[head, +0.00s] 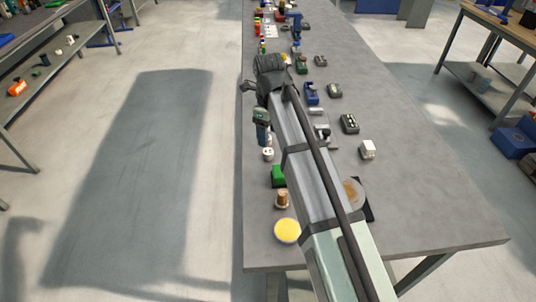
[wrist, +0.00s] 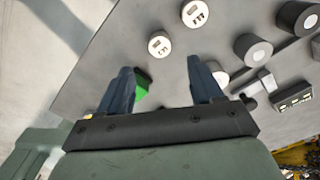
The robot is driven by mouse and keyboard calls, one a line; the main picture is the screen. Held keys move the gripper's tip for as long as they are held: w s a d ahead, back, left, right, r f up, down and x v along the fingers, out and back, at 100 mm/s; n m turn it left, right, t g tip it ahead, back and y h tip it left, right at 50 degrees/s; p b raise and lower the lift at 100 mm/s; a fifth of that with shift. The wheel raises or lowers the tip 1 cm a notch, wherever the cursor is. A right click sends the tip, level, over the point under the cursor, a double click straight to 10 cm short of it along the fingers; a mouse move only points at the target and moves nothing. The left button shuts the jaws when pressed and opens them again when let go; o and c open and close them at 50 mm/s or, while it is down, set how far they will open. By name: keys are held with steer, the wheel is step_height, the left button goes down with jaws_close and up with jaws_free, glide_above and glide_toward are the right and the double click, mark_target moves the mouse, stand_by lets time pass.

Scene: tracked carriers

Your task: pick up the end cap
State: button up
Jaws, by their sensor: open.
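A small round white piece with dark slots in its face, which looks like the end cap (head: 268,154), lies on the grey table (head: 430,215) near its left edge. It also shows in the wrist view (wrist: 160,44), beyond my fingertips and apart from them. I cannot be sure that it is the end cap, as no label shows. My gripper (head: 263,141) points down just above and behind it in the head view. In the wrist view my two blue fingers (wrist: 162,75) are spread apart with nothing held between them.
A green block (head: 278,176) shows between my fingers in the wrist view (wrist: 142,85). A yellow-topped round container (head: 287,230) and a copper-coloured spool (head: 283,199) stand nearer. The table's right front is clear.

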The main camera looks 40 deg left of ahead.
mark_target(269, 151)
steer(key=shift+f, duration=4.1)
steer(key=c, duration=1.1)
steer(key=shift+r, duration=0.15)
